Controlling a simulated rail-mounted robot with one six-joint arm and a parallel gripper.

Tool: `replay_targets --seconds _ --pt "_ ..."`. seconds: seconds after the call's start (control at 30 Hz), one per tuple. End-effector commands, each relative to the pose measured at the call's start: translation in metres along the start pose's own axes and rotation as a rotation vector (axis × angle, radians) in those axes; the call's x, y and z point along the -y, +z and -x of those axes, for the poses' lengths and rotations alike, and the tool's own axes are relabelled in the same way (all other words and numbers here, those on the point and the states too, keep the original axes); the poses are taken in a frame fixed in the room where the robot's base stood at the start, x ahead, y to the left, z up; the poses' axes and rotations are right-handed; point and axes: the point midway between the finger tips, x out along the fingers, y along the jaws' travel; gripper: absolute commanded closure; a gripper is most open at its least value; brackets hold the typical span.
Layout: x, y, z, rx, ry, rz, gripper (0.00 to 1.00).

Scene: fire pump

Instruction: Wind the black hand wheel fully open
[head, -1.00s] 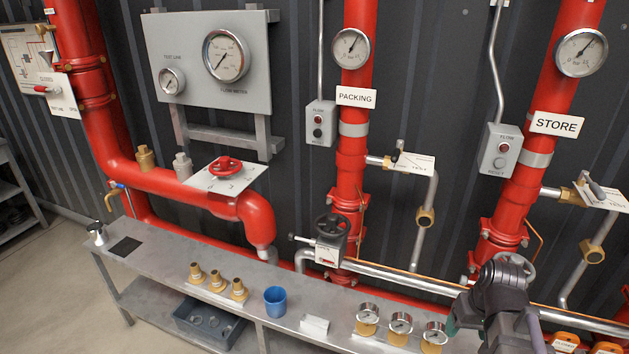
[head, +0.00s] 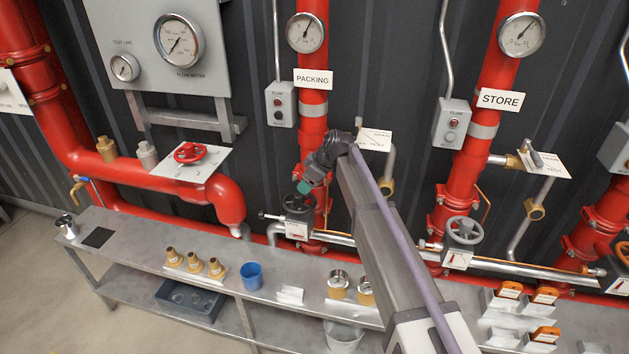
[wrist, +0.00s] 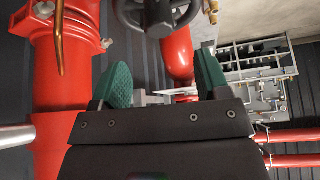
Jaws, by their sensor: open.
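The black hand wheel (head: 298,204) sits on the valve low on the red PACKING pipe in the head view, above a small white indicator plate (head: 297,229). My gripper (head: 304,188) is just above the wheel there and hides part of it. In the wrist view the dark wheel (wrist: 131,14) shows at the top edge, beyond the green fingertips, and is partly cut off. My gripper (wrist: 163,76) is open, with nothing between its fingers. The wheel is not between the fingertips. No contact with it is visible.
A grey hand wheel (head: 464,230) is on the STORE pipe to the right. A red hand wheel (head: 190,153) is at the left. The red PACKING pipe (wrist: 62,75) runs close beside my gripper. A bench (head: 215,288) below holds brass fittings and a blue cup (head: 252,276).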

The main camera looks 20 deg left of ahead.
Motion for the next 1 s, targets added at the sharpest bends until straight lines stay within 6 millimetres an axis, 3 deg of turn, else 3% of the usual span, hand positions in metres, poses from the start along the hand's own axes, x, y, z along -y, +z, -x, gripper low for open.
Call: replay_targets --seconds 0.03,0.1,0.3,0.6,1.0 --pt "-0.001 0.005 -0.022 0.0 0.0 0.001 0.31" --pt "-0.001 0.006 -0.04 0.0 0.0 0.001 0.31" --pt "-0.001 0.004 -0.073 0.001 -0.001 -0.001 0.31" --pt "0.0 0.001 -0.073 0.001 0.0 -0.002 0.31" --pt "0.0 0.001 -0.073 0.001 0.0 -0.002 0.68"
